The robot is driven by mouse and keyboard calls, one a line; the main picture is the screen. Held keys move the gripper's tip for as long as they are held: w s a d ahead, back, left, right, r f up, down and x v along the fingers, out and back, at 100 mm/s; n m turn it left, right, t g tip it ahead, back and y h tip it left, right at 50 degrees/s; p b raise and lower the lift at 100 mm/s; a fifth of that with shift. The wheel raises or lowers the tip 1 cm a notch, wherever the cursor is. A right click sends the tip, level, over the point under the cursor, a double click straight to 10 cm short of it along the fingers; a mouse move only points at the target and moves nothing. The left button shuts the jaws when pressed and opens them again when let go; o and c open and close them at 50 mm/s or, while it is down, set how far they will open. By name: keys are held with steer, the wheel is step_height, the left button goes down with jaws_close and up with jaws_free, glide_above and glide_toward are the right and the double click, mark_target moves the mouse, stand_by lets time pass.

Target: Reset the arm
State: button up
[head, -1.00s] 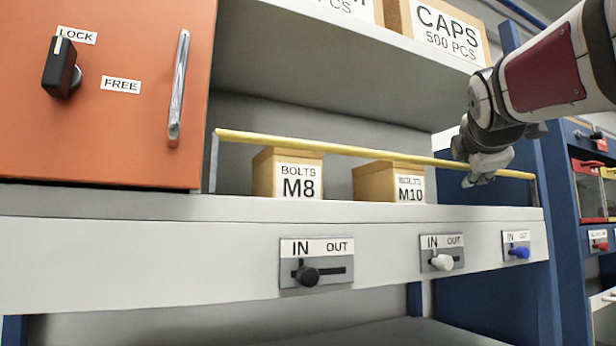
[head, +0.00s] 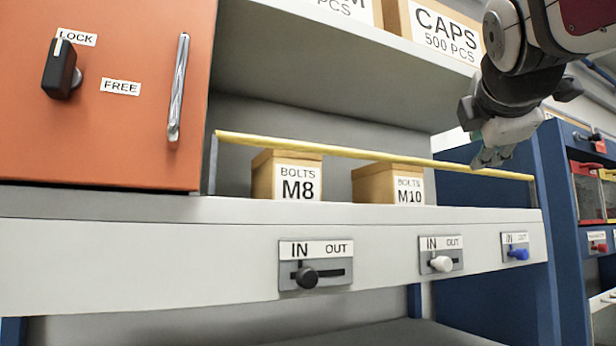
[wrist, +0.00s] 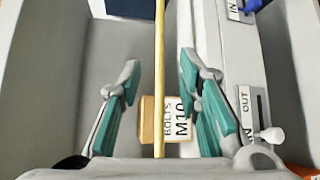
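My gripper (head: 490,157) is at the upper right in the head view, above the right part of the yellow bar. In the wrist view my gripper (wrist: 157,100) shows two teal-padded fingers spread wide apart with nothing held between them. The yellow bar (wrist: 159,60) runs lengthwise through the gap between the fingers in that picture; I cannot tell how far below them it lies. The bar (head: 350,151) crosses the front of the shelf in the head view. The M10 bolts box (wrist: 150,120) shows beyond the fingers.
The M8 box (head: 287,175) and M10 box (head: 388,184) stand behind the bar. An orange door (head: 130,120) with a chrome handle (head: 178,88) and a black lock knob (head: 62,70) is at left. Black (head: 307,277), white (head: 441,263) and blue (head: 518,253) sliders line the front edge.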

steer(key=shift+f, duration=0.1)
steer(key=s+a+f+m+g+y, duration=0.2)
steer(key=s+a+f+m+g, duration=0.1)
steer(key=f, duration=1.1)
steer(key=s+a+f+m+g+y, duration=0.2)
steer(key=s+a+f+m, duration=0.3)
steer(key=f, duration=0.9)
steer(key=s+a+f+m+g+y, duration=0.3)
steer(key=s+f+m, duration=0.3)
steer(key=f, duration=0.8)
steer(key=shift+s+a+m+g, duration=0.3)
steer(key=shift+s+a+g, duration=0.25)
steer(key=shift+s, duration=0.7)
steer(key=shift+d+f, duration=0.1)
